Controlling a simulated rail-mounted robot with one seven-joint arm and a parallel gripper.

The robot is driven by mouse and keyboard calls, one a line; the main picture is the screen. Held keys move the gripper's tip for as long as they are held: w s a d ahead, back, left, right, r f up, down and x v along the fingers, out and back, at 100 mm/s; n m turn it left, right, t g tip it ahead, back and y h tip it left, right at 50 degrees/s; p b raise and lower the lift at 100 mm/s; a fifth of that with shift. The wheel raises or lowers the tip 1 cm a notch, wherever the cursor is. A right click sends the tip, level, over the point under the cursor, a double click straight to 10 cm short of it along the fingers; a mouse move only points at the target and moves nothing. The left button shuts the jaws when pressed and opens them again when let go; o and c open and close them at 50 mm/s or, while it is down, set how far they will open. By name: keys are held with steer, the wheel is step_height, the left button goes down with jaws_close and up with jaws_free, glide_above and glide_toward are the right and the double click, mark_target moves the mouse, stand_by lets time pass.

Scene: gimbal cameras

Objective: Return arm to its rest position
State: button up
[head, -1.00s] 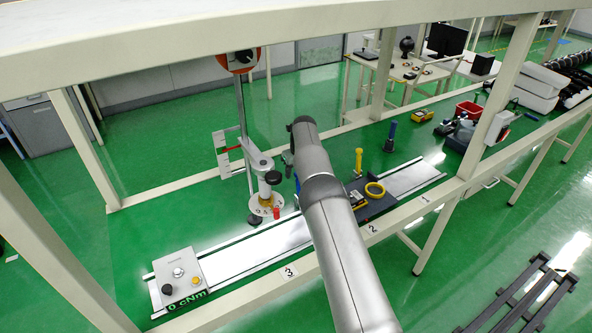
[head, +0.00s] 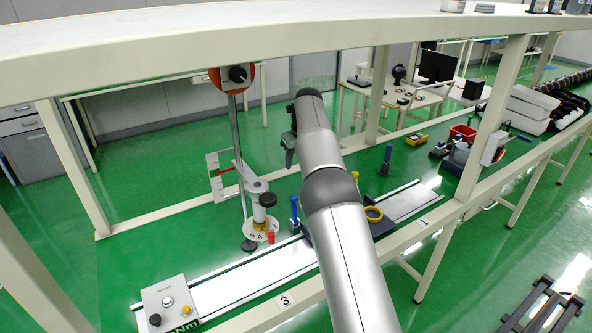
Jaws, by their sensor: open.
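My arm (head: 335,215) rises from the bottom edge of the head view, bends at an elbow and reaches away over the green bench. Its far end (head: 309,100) stands above the bench, to the right of the upright measuring stand. My gripper is not clearly visible; a small dark grey part (head: 288,150) hangs at the left side of the far link, and its fingers cannot be made out. I see nothing held there. The arm hides part of the metal rail and part of the black block.
The measuring stand (head: 259,200) is left of the arm, close to it. A control box (head: 168,301) sits on the rail's (head: 232,285) left end. A white beam (head: 300,45) crosses above, with posts (head: 494,115) at the right.

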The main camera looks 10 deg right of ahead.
steer(key=shift+r, duration=0.2)
steer(key=s+d+r+n, duration=0.35)
steer(key=s+n, duration=0.25)
steer(key=s, duration=0.4)
steer(key=s+d+r+n, duration=0.35)
steer(key=s+n, duration=0.25)
steer(key=s, duration=0.4)
steer(key=s+f+n, duration=0.2)
steer(key=s+n, duration=0.4)
steer(key=s, duration=0.4)
steer(key=s+a+f+n+g, duration=0.1)
steer(key=s+f+n, duration=0.2)
steer(key=s+n, duration=0.3)
steer(key=s+a+f+n+h, duration=0.1)
steer(key=s+f+n, duration=0.2)
steer(key=s+n, duration=0.4)
steer(key=s, duration=0.9)
steer(key=shift+f+g, duration=0.25)
steer(key=shift+g, duration=0.15)
